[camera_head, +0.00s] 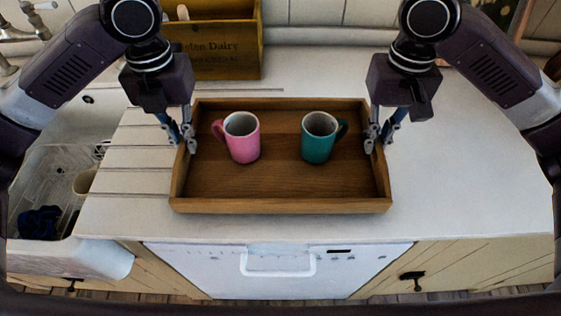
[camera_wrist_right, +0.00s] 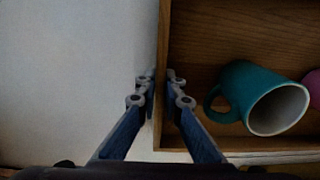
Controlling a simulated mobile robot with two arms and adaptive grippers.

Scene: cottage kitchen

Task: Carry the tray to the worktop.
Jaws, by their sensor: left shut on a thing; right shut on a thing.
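The wooden tray (camera_head: 281,205) is level over the white worktop (camera_head: 460,170), in the middle of the head view. I cannot tell whether it rests on the surface or is just above it. A pink mug (camera_head: 243,143) and a teal mug (camera_head: 317,145) stand upright in it. My left gripper (camera_head: 182,143) is shut on the tray's left wall. My right gripper (camera_head: 378,142) is shut on its right wall. In the right wrist view, the right fingers (camera_wrist_right: 160,90) straddle the tray wall (camera_wrist_right: 163,50), with the teal mug (camera_wrist_right: 262,98) inside.
A wooden dairy crate (camera_head: 218,50) stands at the back. A sink (camera_head: 60,165) with a dish rack is at the left, beside the grooved drainer. A white dishwasher (camera_head: 280,275) is below the front edge. The worktop right of the tray is clear.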

